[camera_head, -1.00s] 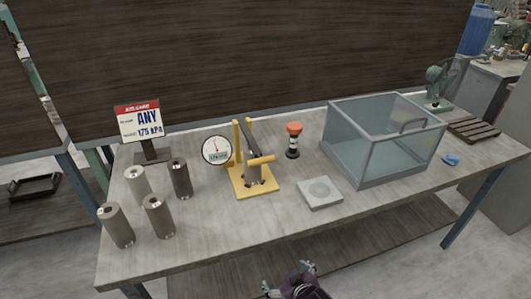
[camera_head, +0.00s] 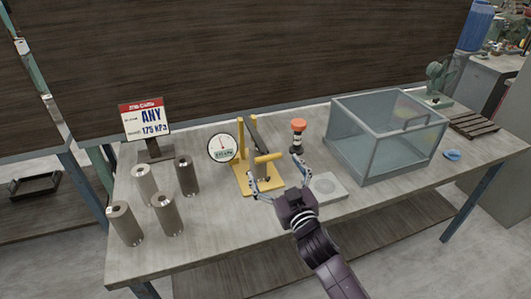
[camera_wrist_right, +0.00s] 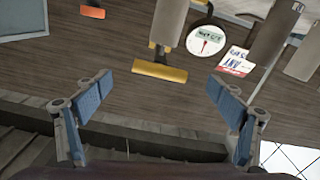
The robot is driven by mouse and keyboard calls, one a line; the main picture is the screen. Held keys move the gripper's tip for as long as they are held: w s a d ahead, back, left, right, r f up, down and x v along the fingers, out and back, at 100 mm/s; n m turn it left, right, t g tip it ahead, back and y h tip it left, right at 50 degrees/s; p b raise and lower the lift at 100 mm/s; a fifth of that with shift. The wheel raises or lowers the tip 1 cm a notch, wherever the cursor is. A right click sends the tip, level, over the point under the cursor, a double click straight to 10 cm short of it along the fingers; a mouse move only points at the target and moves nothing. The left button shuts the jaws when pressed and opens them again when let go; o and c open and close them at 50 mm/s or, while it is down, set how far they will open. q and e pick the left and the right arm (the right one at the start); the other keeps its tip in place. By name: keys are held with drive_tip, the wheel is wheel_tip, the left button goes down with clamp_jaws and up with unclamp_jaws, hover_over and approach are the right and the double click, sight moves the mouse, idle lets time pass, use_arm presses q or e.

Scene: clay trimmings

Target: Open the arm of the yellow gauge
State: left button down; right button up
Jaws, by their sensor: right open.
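The yellow gauge (camera_head: 242,186) stands mid-table, with a yellow base, yellow posts and a round white dial (camera_head: 222,148) on its left. Its dark arm (camera_head: 258,134) slants down toward a yellow crossbar (camera_head: 268,157), which sits low over a grey cylinder in the stand. The crossbar also shows in the right wrist view (camera_wrist_right: 160,74), beyond the fingertips and between them. My right gripper (camera_head: 276,170) is open and empty, in front of the gauge and slightly right of it; its left finger overlaps the stand in the head view. Contact cannot be told. My left gripper is out of view.
Several grey cylinders (camera_head: 169,215) stand at the left, before a sign (camera_head: 145,118). An orange-topped object (camera_head: 298,126) stands right of the gauge. A flat grey plate (camera_head: 327,188) lies beside my gripper. A glass box (camera_head: 372,165) fills the right side.

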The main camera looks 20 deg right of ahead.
sight(265, 151)
drive_tip(key=shift+w+r, duration=0.15)
drive_tip(key=shift+w, duration=0.25)
drive_tip(key=shift+w+a+f+p, duration=0.1)
drive_tip(key=shift+w+p, duration=0.25)
drive_tip(key=shift+w, duration=1.35)
drive_tip(key=shift+w+a+f+p, duration=0.1)
drive_tip(key=shift+w+p, duration=0.2)
drive_tip(key=shift+w, duration=1.4)
drive_tip(key=shift+c, duration=0.3)
drive_tip(key=c, duration=1.9)
